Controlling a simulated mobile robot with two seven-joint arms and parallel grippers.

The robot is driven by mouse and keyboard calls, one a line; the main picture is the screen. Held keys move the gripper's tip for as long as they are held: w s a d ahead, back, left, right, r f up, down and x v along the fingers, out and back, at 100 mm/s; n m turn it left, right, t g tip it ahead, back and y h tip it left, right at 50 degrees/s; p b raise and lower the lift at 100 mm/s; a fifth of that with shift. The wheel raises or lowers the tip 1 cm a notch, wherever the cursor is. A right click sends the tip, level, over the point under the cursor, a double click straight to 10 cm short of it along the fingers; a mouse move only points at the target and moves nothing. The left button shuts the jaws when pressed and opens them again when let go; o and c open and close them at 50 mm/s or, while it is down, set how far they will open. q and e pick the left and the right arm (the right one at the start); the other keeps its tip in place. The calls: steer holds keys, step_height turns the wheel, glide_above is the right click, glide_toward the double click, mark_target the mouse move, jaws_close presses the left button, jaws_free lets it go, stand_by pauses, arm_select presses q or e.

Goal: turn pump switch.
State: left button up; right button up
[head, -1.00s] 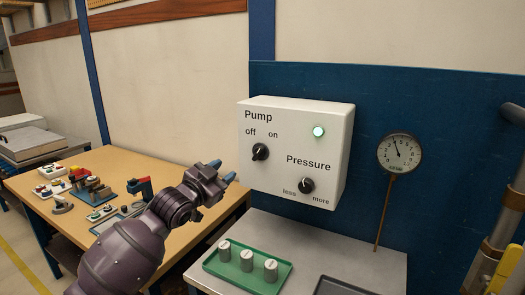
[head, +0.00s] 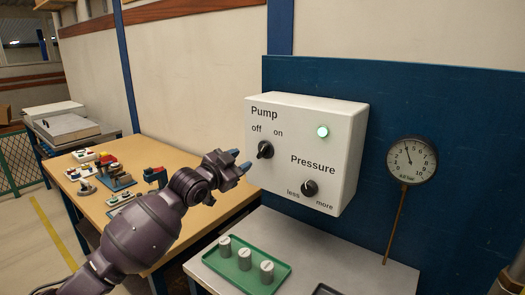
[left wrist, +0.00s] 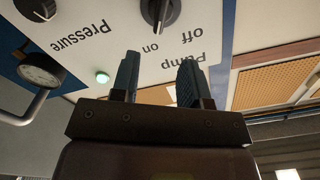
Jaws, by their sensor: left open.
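The pump switch (head: 264,150) is a black knob on a white control box (head: 340,150), below the labels "off" and "on". Its handle appears to point nearer "on". A round green light (head: 322,132) on the box is lit. My left gripper (head: 242,163) is open and empty, just left of the knob and apart from it. In the left wrist view the two fingers (left wrist: 158,80) reach toward the box face, and the knob (left wrist: 158,12) shows beyond them at the top edge. My right gripper is not in view.
The pressure knob (head: 309,188) sits lower right on the box. A dial gauge (head: 411,160) on a thin stem stands right. Below, a green tray (head: 216,262) holds 3 grey cylinders. A wooden table (head: 190,160) with small parts lies left.

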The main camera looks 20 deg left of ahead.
mark_target(262, 150)
arm_select(q)
steer(key=b+x, duration=0.1)
steer(key=x, duration=0.9)
steer(key=shift+d+f, duration=0.1)
jaws_close()
